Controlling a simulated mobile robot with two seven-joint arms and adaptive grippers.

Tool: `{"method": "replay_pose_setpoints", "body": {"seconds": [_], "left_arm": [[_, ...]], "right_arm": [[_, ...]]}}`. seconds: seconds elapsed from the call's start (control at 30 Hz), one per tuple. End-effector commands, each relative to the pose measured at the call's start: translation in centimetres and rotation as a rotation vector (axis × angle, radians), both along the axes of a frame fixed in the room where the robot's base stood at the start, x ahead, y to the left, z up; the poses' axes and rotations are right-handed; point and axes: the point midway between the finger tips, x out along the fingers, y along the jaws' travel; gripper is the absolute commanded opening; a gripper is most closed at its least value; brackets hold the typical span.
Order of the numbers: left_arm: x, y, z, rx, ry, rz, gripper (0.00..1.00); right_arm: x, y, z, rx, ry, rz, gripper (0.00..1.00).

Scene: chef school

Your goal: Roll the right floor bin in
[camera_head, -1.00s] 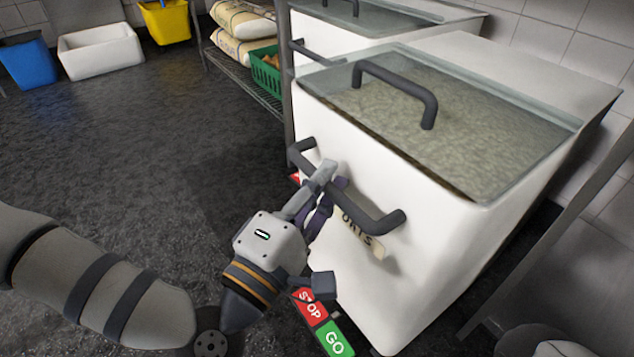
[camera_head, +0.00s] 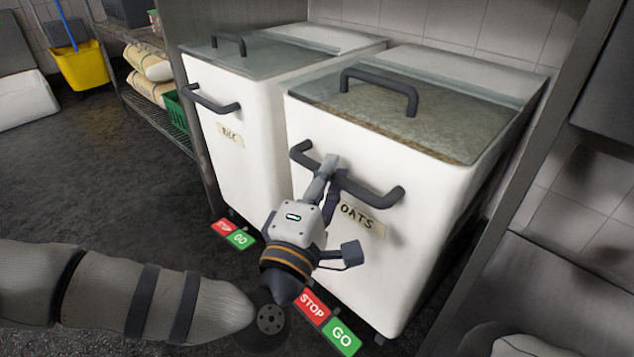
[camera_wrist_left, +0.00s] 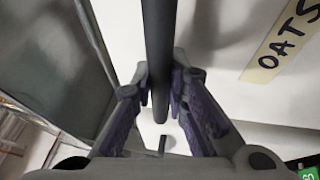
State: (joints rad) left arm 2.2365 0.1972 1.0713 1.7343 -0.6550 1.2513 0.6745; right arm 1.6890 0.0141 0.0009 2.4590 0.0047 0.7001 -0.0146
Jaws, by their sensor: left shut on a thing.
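The right floor bin (camera_head: 345,145) is a white bin on wheels with an OATS label (camera_head: 362,219) and a clear lid over pale contents. It stands under a metal frame. A dark bar handle (camera_head: 374,196) runs across its front. My left gripper (camera_head: 332,172) is shut on this handle, left of its middle. In the left wrist view the two fingers sit on either side of the dark bar (camera_wrist_left: 158,60). A red STOP and green GO pedal (camera_head: 327,322) lies at the bin's foot. My right gripper is out of view.
A second white bin labelled RICE (camera_head: 245,130) stands close on the left, with its own STOP/GO pedal (camera_head: 232,234). Metal uprights flank the pair. A shelf with sacks (camera_head: 150,75) and a yellow bucket (camera_head: 84,66) are further left. Dark floor is clear at left.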

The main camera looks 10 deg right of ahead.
Motion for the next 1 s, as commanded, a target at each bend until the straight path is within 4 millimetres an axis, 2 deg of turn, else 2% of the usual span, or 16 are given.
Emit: {"method": "replay_pose_setpoints", "body": {"seconds": [0.5, 0.53, 0.6, 0.9, 1.0], "left_arm": [[0.5, -0.58, 0.14, 0.001, -0.003, 0.001, 0.0], [0.5, -0.58, 0.14, 0.001, -0.003, 0.001, 0.21], [0.48, -0.57, 0.12, 0.001, -0.003, 0.001, 0.35], [0.38, -0.55, -0.01, 0.001, 0.0, 0.0, 0.35], [-0.28, -0.14, -0.22, 0.001, 0.002, -0.001, 0.35]], "right_arm": [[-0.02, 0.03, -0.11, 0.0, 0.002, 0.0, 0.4], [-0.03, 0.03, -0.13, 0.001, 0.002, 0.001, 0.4], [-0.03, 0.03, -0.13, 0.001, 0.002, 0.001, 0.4], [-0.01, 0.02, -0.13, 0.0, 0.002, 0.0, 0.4], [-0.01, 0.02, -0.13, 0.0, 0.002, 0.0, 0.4]]}}
